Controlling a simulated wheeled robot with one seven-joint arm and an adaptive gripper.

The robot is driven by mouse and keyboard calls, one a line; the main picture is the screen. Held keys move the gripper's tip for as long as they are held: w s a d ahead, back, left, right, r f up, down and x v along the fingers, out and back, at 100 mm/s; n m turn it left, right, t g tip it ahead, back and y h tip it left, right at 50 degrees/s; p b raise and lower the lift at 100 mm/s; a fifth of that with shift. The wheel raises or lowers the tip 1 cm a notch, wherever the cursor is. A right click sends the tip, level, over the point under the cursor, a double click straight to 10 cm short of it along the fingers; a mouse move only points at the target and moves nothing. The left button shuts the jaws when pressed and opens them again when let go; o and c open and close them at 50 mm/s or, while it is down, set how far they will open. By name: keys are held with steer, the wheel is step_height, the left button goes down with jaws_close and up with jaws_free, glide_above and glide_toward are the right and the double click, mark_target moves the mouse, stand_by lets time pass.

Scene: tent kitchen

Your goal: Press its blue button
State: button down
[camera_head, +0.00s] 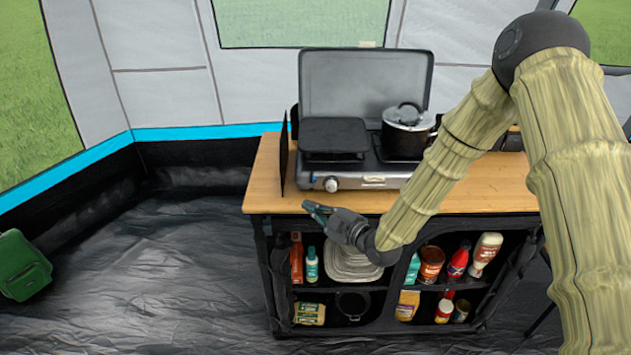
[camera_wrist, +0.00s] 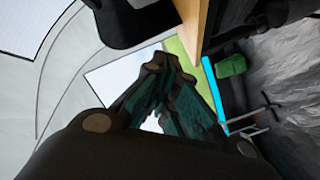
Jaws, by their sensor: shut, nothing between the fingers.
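No blue button can be made out in either view. A camp stove (camera_head: 358,183) stands on the wooden counter with its lid (camera_head: 366,78) raised. A silver knob (camera_head: 331,184) sits at the left of its front face. My gripper (camera_head: 309,206) is in front of the counter's edge, below and a little left of the knob, apart from the stove. Its fingers point left in the head view. In the wrist view my gripper (camera_wrist: 160,62) shows its teal-padded fingers drawn together at the tips, with nothing between them.
A lidded pot (camera_head: 408,130) and a black griddle (camera_head: 334,136) are on the stove. The wooden counter (camera_head: 268,185) has shelves of bottles and cans below. A green bag (camera_head: 22,266) lies at the left; it also shows in the wrist view (camera_wrist: 231,65). The dark floor between is clear.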

steer(key=shift+w+f, duration=0.15)
steer(key=shift+w, duration=3.5)
steer(key=shift+w+b, duration=0.45)
steer(key=shift+w, duration=0.3)
steer(key=shift+w+b, duration=0.6)
steer(key=shift+w, duration=0.2)
steer(key=shift+s, duration=0.85)
steer(key=shift+s, duration=2.5)
